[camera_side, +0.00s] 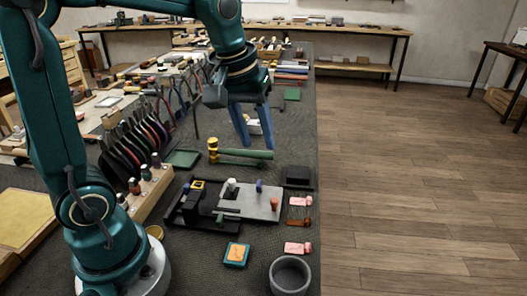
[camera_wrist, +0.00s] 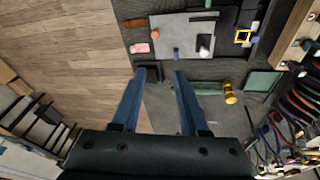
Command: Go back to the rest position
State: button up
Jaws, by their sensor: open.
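My gripper (camera_side: 258,146) hangs in the air above the dark bench, its two blue fingers spread apart with nothing held. In the wrist view my gripper (camera_wrist: 160,74) also shows the fingers apart, with floor and bench edge between them. A hammer with a green handle (camera_side: 250,154) and brass head lies on the bench below the fingers; it also shows in the wrist view, its brass head (camera_wrist: 230,92) to the right. A grey metal plate (camera_side: 262,204) lies on a black fixture (camera_side: 190,216) nearer the side camera. No marker for the rest position is visible.
A grey round bowl (camera_side: 290,276), an orange-topped teal block (camera_side: 236,254) and pink pieces (camera_side: 298,248) lie near the bench's front right. A wooden tool rack (camera_side: 150,192) and a row of pliers (camera_side: 135,148) stand left. Open floor (camera_side: 420,190) lies right of the bench.

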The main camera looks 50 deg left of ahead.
jog(key=s+d+m+t, duration=0.1)
jog(key=s+d+m, duration=0.1)
jog(key=s, duration=0.3)
jog(key=s+d+f+m+t, duration=0.1)
jog(key=s+d+m, duration=0.1)
jog(key=s+m, duration=0.2)
jog(key=shift+s+t, duration=0.3)
jog(key=shift+s, duration=0.95)
jog(key=o, duration=0.4)
jog(key=shift+s+f+m, duration=0.1)
jog(key=shift+f+m, duration=0.2)
jog(key=shift+f, duration=0.15)
jog(key=o, duration=0.5)
jog(key=shift+s, duration=0.1)
jog(key=w+d+r+n+g, duration=0.1)
jog(key=w+r+n+g, duration=0.1)
jog(key=w+r+n, duration=0.35)
jog(key=w+d+r+n+g, duration=0.1)
jog(key=w+r+n+g, duration=0.15)
jog(key=w, duration=0.55)
jog(key=w+d+f+g, duration=0.1)
jog(key=w+f, duration=0.3)
jog(key=f, duration=1.2)
jog(key=shift+w+n, duration=0.2)
jog(key=shift+n, duration=0.2)
